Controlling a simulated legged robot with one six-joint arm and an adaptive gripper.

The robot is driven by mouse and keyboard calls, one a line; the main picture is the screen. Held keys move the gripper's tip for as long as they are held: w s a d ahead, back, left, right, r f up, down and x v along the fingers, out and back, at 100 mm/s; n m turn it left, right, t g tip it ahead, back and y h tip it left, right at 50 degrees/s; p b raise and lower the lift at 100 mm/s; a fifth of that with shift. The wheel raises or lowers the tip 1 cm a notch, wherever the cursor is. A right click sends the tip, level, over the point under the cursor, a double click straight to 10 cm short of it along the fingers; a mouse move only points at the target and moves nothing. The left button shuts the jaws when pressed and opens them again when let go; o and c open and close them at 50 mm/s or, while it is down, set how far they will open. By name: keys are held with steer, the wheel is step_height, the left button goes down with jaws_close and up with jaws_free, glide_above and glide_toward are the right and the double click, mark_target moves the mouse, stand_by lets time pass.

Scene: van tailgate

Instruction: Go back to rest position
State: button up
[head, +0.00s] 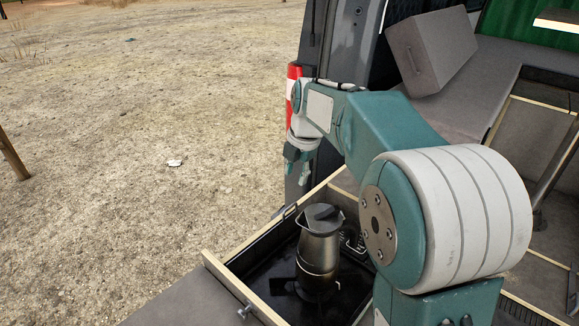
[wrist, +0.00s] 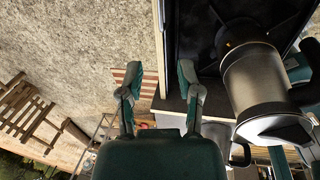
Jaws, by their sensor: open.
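My gripper (head: 298,163) hangs at the end of my bent arm in the head view, above and left of the drawer, beside the van's rear corner. In the wrist view its two fingers (wrist: 160,80) are spread apart with nothing held between them. A metal coffee pot (head: 320,250) with a dark lid stands upright on the black stove surface in the pulled-out drawer (head: 236,290). The pot (wrist: 255,80) also shows in the wrist view, to the right of the fingers and apart from them. My arm hides part of the drawer's right side.
A grey cushion block (head: 430,50) leans on the grey bench inside the van. A red and white tail light (head: 293,90) is right behind my gripper. Open sandy ground (head: 130,150) lies left. A wooden slatted item (wrist: 25,112) shows in the wrist view.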

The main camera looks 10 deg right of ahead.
steer(key=s+r+m, duration=0.1)
steer(key=s+m, duration=0.3)
steer(key=s, duration=0.1)
steer(key=s+r+m+t, duration=0.1)
steer(key=s+m, duration=0.3)
steer(key=s+a+r+m+t, duration=0.1)
steer(key=s+m, duration=0.3)
steer(key=s, duration=0.1)
steer(key=shift+s+r+h, duration=0.3)
steer(key=shift+s+r, duration=0.05)
steer(key=s+f+m+t, duration=0.1)
steer(key=s+f+m, duration=0.3)
steer(key=s+m, duration=0.8)
steer(key=shift+s+f+m+t+h, duration=0.2)
steer(key=shift+s+m+t+h, duration=0.1)
steer(key=shift+s+t, duration=0.15)
steer(key=shift+s, duration=0.15)
